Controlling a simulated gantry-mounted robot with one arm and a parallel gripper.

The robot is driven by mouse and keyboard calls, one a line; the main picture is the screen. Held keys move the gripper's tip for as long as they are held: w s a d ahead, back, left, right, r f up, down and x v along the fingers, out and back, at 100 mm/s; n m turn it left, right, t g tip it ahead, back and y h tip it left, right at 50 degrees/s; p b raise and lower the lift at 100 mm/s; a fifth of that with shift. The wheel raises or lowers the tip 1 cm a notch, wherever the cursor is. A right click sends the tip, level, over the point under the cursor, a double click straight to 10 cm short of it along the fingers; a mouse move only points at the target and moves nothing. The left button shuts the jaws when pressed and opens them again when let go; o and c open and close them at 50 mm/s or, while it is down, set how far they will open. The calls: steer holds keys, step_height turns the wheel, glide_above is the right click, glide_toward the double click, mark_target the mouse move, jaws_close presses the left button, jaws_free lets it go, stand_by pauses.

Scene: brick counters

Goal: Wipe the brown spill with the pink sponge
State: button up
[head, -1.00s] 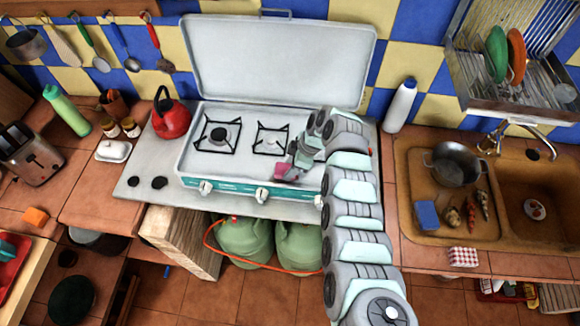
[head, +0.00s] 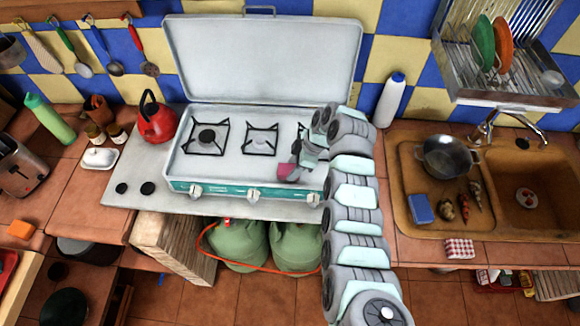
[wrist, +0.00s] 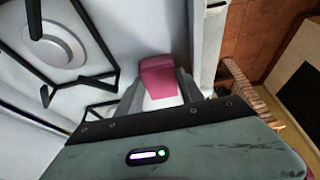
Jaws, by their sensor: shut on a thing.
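The pink sponge (head: 286,169) is at the front of the white stove top, right of the middle burner, close to the front edge. My gripper (head: 292,163) is shut on it. In the wrist view, the sponge (wrist: 160,78) sits between the two grey fingers of my gripper (wrist: 160,92), over the white stove surface. I cannot tell whether the sponge touches the surface. No brown spill shows clearly in either view; my arm hides part of the stove's right side.
The stove (head: 235,170) has raised black burner grates (head: 206,138) and an upright lid (head: 262,60) behind. A red kettle (head: 156,122) stands left of it. A white bottle (head: 390,100) stands to the right, near the sink (head: 528,170) and a pot (head: 446,157).

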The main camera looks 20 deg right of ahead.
mark_target(279, 169)
steer(key=shift+s+d+f+b, duration=0.15)
steer(key=shift+s+d+b, duration=0.25)
steer(key=shift+d, duration=0.35)
steer(key=shift+a, duration=0.2)
steer(key=shift+w+a+b, duration=0.2)
steer(key=shift+w+a, duration=0.25)
steer(key=shift+a, duration=0.4)
steer(key=shift+w+a+b, duration=0.25)
steer(key=shift+w+a, duration=0.25)
steer(key=shift+a, duration=0.3)
steer(key=shift+w+a+b, duration=0.2)
steer(key=shift+w+a, duration=0.25)
steer(key=shift+a, duration=0.4)
steer(key=shift+s+d, duration=0.1)
steer(key=shift+d, duration=0.05)
steer(key=shift+s+d+r+b, duration=0.1)
steer(key=shift+s+d+b, duration=0.4)
steer(key=shift+d, duration=0.35)
steer(key=shift+s+d+r+b, duration=0.1)
steer(key=shift+s+d+b, duration=0.3)
steer(key=shift+d+b, duration=0.35)
steer(key=shift+s+d+b, duration=0.4)
steer(key=shift+s+d, duration=0.05)
steer(key=shift+d, duration=0.5)
